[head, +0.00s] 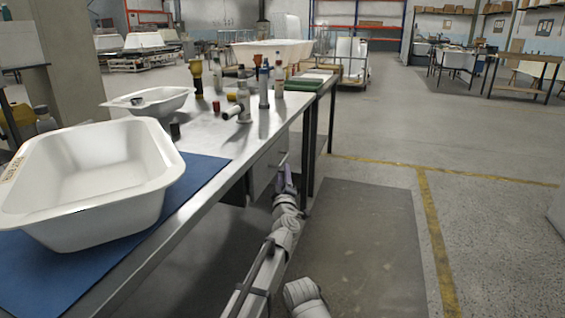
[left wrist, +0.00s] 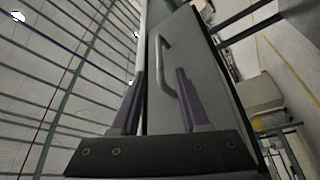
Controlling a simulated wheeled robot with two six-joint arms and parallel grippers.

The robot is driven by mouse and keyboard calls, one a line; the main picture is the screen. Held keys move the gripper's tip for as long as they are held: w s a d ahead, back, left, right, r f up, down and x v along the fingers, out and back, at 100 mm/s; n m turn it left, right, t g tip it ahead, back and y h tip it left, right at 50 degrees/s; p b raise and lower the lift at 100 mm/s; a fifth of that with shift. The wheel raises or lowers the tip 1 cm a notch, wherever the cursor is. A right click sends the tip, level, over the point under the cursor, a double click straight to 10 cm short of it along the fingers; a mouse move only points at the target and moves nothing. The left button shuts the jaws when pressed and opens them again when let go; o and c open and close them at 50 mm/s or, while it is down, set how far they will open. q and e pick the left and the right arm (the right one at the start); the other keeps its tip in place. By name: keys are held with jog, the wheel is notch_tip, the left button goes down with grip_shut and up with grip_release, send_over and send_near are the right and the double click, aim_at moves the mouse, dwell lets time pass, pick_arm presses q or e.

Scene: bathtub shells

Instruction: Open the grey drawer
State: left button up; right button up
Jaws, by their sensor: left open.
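The grey drawer (head: 264,172) sits under the edge of the metal workbench in the head view, and it looks shut. Its front (left wrist: 196,62) fills the middle of the left wrist view. A bar handle (left wrist: 164,62) stands out from that front. My left gripper (head: 286,172) is beside the drawer front, under the bench edge. In the left wrist view its two purple-grey fingers (left wrist: 160,73) are open and apart, with the handle showing between them. I cannot tell if a finger touches the handle. My right gripper does not show.
The workbench (head: 222,150) carries a white bathtub shell (head: 110,175) on a blue mat (head: 205,180), a smaller white shell (head: 165,103), and several bottles and tools. Dark bench legs stand beyond the drawer. The floor (head: 375,215) to the right is clear.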

aim_at(283, 159)
pick_arm(q)
jog(key=shift+w, duration=0.1)
jog(key=p+x, duration=0.1)
jog(key=x, duration=0.6)
jog(key=shift+w+p, duration=0.3)
jog(key=shift+w, duration=0.05)
jog(key=shift+c, duration=0.2)
grip_shut()
dwell(0.9)
